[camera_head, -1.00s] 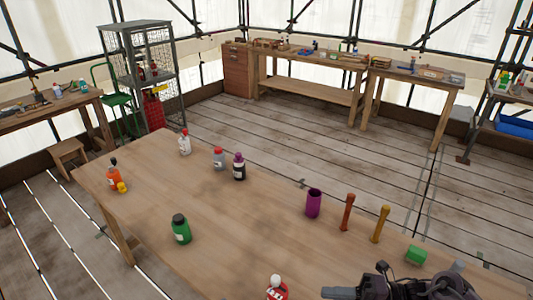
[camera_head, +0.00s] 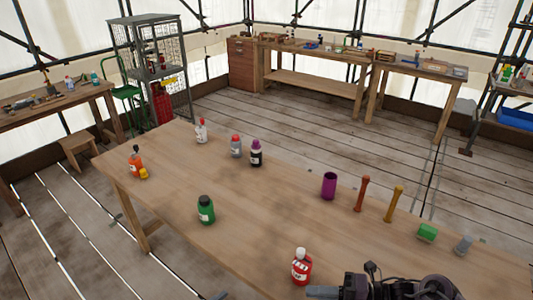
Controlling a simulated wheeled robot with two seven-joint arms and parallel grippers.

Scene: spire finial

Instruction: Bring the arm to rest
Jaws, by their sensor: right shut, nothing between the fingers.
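My right gripper (camera_head: 322,292) is at the bottom edge of the head view, right of centre. It is shut with nothing in it and points left, just below a red bottle with a white cap (camera_head: 301,268). The rest of my right arm runs off the bottom right. My left gripper does not show.
The wooden table (camera_head: 250,225) holds a green bottle (camera_head: 206,210), an orange bottle (camera_head: 135,160), several small bottles at the back left, a purple cup (camera_head: 329,186), two upright spindles (camera_head: 362,193), a green block (camera_head: 427,232) and a grey piece (camera_head: 463,244). The middle is clear.

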